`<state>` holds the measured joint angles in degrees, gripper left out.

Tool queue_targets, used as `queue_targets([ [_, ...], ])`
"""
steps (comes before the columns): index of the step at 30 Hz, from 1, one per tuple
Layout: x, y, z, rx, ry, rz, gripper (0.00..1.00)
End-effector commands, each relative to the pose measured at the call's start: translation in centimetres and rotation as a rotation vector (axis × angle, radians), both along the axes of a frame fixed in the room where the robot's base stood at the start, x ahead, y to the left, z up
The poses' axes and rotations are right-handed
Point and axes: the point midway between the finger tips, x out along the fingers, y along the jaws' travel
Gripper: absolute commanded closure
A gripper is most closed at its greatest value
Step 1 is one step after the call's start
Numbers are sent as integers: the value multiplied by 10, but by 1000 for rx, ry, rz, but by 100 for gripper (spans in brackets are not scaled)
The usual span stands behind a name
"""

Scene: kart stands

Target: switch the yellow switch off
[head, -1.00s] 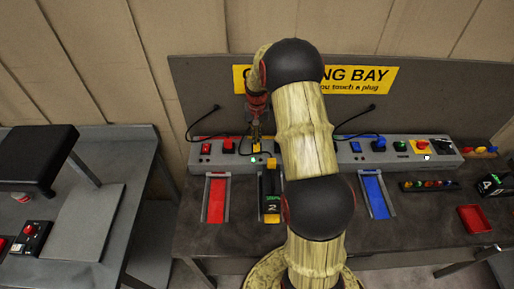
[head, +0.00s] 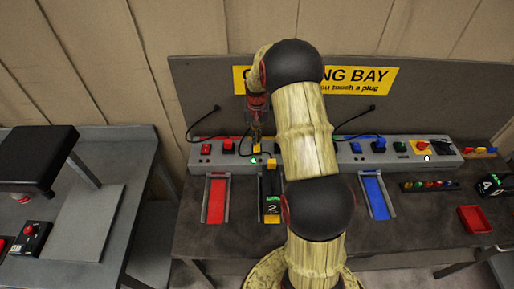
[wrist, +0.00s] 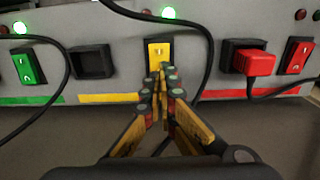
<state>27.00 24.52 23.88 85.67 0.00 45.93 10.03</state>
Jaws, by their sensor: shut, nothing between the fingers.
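The yellow switch (wrist: 158,50) is on the grey panel, in the middle of the wrist view, in a dark frame. A green lamp (wrist: 169,12) glows above it. My gripper (wrist: 162,73) is shut and empty. Its fingertips overlap the lower part of the switch in the wrist view; I cannot tell whether they touch it. In the head view my gripper (head: 256,147) points down at the panel, left of my arm, and the switch is largely hidden there.
In the wrist view an empty socket (wrist: 91,62) and a lit green switch (wrist: 28,65) are left of the yellow switch. A red plug (wrist: 260,63) and red switch (wrist: 297,56) are right. A black cable (wrist: 207,45) loops close beside my fingers. The panel stands on a dark bench (head: 335,232).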

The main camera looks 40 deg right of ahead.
Motion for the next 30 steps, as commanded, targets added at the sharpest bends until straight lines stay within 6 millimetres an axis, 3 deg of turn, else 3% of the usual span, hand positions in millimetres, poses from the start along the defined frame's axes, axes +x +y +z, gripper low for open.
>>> queue_targets([
  [30, 0, 0, -12, 0, 0, 0, 100],
])
